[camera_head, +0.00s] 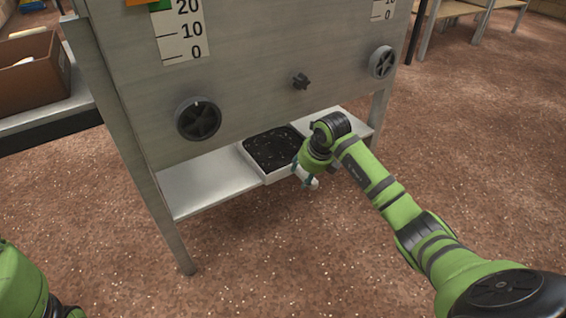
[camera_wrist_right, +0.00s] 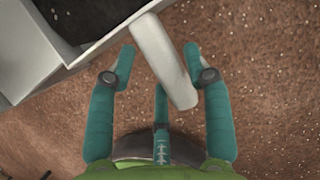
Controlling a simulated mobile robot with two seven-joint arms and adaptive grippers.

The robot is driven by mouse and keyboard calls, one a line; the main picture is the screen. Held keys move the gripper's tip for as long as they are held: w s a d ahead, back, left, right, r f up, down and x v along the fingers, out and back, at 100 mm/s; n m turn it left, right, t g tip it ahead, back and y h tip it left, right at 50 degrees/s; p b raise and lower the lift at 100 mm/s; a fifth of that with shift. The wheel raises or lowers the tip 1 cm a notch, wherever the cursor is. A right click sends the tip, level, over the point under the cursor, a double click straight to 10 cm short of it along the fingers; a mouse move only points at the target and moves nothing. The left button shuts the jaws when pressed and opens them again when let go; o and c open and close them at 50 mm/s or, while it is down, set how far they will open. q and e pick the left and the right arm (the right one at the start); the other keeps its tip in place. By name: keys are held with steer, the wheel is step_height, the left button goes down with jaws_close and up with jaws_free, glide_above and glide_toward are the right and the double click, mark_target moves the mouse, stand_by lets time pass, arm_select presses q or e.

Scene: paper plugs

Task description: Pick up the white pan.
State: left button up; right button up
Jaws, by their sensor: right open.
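The white pan (camera_head: 263,177) rests on the low shelf under the grey machine and is filled with dark material. Its white handle (camera_head: 313,183) points out over the shelf's front edge. In the right wrist view, the pan's pale wall (camera_wrist_right: 95,53) is at upper left and the handle (camera_wrist_right: 164,62) slants down between the fingers. My right gripper (camera_wrist_right: 158,66) is open, with teal fingers on either side of the handle and not closed on it. In the head view my right gripper (camera_head: 304,178) is at the pan's front right corner, partly hidden by its wrist. My left gripper is out of view.
The metal shelf (camera_head: 207,183) is bare left of the pan. The machine's front panel (camera_head: 250,80) with black knobs stands above it, and its leg (camera_head: 160,200) is at left. A brown box (camera_head: 30,75) sits on a side table. The floor in front is clear.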

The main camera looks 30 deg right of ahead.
steer(key=shift+w+f, duration=0.25)
steer(key=shift+f, duration=0.35)
steer(key=shift+f, duration=0.25)
steer(key=shift+c, duration=0.4)
steer(key=c, duration=0.8)
